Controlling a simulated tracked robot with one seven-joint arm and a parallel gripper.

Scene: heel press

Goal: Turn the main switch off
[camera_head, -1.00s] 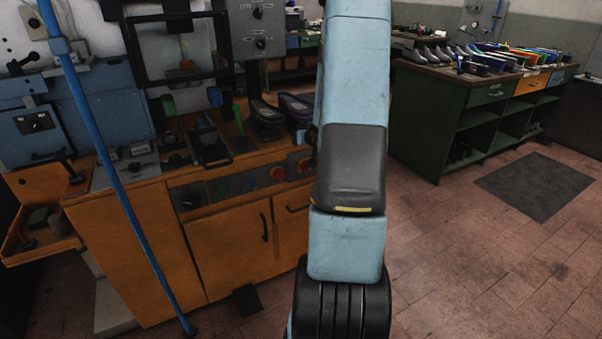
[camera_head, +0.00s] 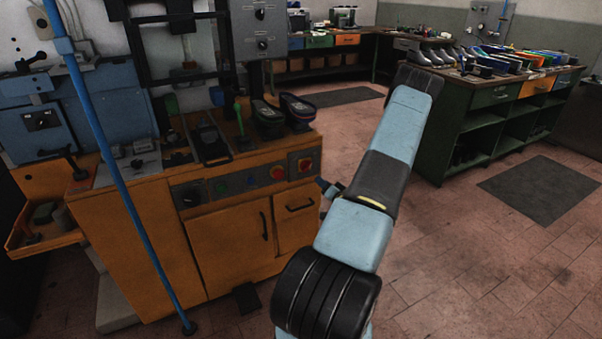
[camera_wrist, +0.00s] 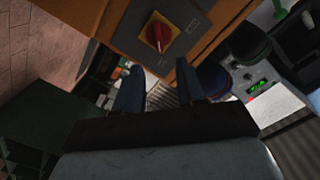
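The main switch (camera_head: 305,165) is a red rotary knob on a grey plate at the right end of the orange cabinet's front panel. The knob lies beyond the fingertips and is not touched. In the head view my gripper (camera_head: 329,188) shows only partly, just right of and below the switch plate; the arm hides the rest.
A red button (camera_head: 278,173) and smaller green and blue buttons sit left of the switch. The orange cabinet (camera_head: 230,240) has doors below. Shoes (camera_head: 296,108) stand on its top. A blue pole (camera_head: 125,195) crosses at left. The floor at right is clear around a dark mat (camera_head: 538,190).

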